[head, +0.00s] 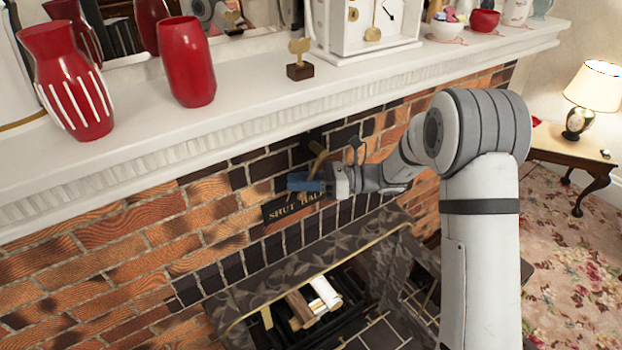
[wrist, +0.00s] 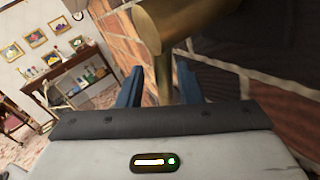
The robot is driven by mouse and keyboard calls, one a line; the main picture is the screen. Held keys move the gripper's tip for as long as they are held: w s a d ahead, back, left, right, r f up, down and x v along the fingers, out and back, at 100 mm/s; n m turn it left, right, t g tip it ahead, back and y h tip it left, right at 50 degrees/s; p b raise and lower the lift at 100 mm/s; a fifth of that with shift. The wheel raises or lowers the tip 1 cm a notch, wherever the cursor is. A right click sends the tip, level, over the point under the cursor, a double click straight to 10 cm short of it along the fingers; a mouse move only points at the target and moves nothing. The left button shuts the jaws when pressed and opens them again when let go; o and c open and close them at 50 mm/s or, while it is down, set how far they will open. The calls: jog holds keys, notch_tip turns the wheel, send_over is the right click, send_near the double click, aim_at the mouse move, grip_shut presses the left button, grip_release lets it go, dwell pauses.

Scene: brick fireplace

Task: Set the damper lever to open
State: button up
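The damper lever (head: 318,158) is a brass bar on the brick chimney front, partly hidden by my gripper. It also shows large and close in the wrist view (wrist: 187,22), its thick end above and a thinner part running down near the right finger. A dark plate (head: 292,207) below it reads SHUT and HALF in gold; the rest of its lettering is hidden behind my arm. My gripper (head: 306,183) has blue fingers and is at the lever, in front of the plate. In the wrist view the fingers (wrist: 160,88) stand apart; whether they touch the lever I cannot tell.
The white mantel shelf (head: 235,110) juts out above the lever, with red vases (head: 187,62), a small brass-topped ornament (head: 300,60) and a white clock (head: 362,25) on it. The fireplace hood (head: 262,285) projects below. A side table (head: 572,150) with a lamp stands at right.

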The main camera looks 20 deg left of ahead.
jog(key=shift+w+d+f, duration=0.1)
jog(key=shift+w+d, duration=0.05)
jog(key=shift+w, duration=0.1)
jog(key=shift+s, duration=0.2)
jog(key=c, duration=0.5)
jog(key=shift+w, duration=0.1)
grip_shut()
